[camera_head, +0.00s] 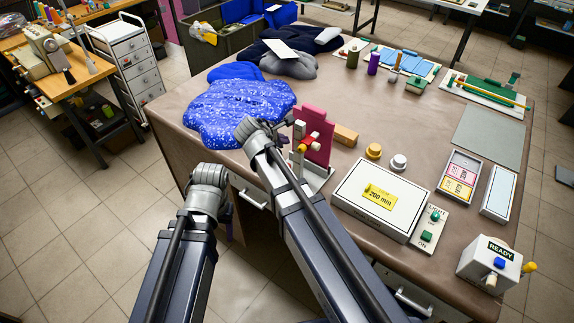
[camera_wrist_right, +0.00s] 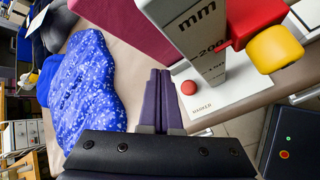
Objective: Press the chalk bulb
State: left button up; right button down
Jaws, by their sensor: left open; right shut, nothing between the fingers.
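A hem marker stands at the table's near edge, with a white upright scale (camera_head: 298,131) printed in mm. A red slider with a rounded yellow knob (camera_wrist_right: 276,48) is on the scale. A small red dome (camera_wrist_right: 189,87) sits on its white base beside lettering. No label shows which part is the chalk bulb. My right gripper (camera_wrist_right: 160,76) is shut and empty, its dark fingers just left of the base in the right wrist view, apart from the red dome and knob. My left gripper (camera_head: 208,176) is open in front of the table; its fingers are mostly hidden.
A blue speckled comforter (camera_head: 240,108) lies left of the marker. A pink panel (camera_head: 316,135) stands behind the scale. A white box labelled 200 mm (camera_head: 350,212), a switch panel (camera_head: 428,228) and a READY box (camera_head: 488,268) stand to the right.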

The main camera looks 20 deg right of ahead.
jog(key=shift+f+b, duration=4.3)
jog(key=shift+f, duration=0.05)
jog(key=shift+f+b, duration=0.4)
jog(key=shift+f+b, duration=0.4)
jog(key=shift+f, duration=0.05)
jog(key=shift+r, duration=0.1)
jog(key=shift+r+p, duration=0.75)
jog(key=shift+p, duration=0.1)
jog(key=shift+r, duration=0.15)
notch_tip(320, 180, up, 5)
jog(key=p, duration=0.5)
